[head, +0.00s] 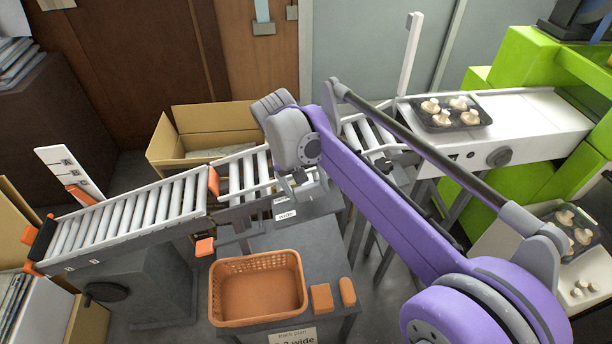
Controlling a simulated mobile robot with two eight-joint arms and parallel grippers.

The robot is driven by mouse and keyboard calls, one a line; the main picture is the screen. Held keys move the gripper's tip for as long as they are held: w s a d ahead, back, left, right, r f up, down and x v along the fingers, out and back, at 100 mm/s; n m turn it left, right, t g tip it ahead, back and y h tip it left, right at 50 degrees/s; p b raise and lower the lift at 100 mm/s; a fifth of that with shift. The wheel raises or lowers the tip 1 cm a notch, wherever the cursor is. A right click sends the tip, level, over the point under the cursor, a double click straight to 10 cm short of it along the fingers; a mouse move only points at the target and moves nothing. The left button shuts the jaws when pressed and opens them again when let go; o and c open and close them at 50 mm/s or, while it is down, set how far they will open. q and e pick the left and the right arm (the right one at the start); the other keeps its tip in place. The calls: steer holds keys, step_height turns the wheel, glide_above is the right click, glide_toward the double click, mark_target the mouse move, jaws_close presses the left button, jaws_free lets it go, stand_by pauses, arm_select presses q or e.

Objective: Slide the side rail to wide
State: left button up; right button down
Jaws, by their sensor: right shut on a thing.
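The side rail (255,190) is a thin pale bar along the near edge of the short middle roller section (236,174). Below it are small white labels, one reading "wide" (287,215). My right gripper (300,185) reaches down from the grey wrist at the end of the purple arm and is shut at the right part of the rail. The fingertips are small here and the exact contact is partly hidden by the wrist. The rail's right end is hidden behind the arm. My left gripper is not in view.
A roller conveyor (130,219) with orange end pieces lies left. An orange basket (258,257) and two orange blocks stand on the grey table in front. An open cardboard box (190,128) is behind. A white conveyor (540,120) at right carries a black mushroom tray (438,122).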

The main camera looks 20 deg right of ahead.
steer(key=shift+s+a+r, duration=0.15)
steer(key=shift+s+a, duration=0.1)
steer(key=shift+s, duration=0.5)
steer(key=shift+s+p, duration=0.25)
steer(key=shift+p, duration=0.05)
steer(key=shift+f, duration=0.2)
jaws_free()
steer(key=shift+s, duration=0.1)
steer(key=shift+r, duration=0.1)
steer(key=p+v, duration=0.2)
steer(key=v, duration=0.8)
steer(key=shift+a+r, duration=0.15)
steer(key=shift+r, duration=0.25)
steer(key=shift+s+f, duration=0.1)
steer(key=shift+s, duration=0.05)
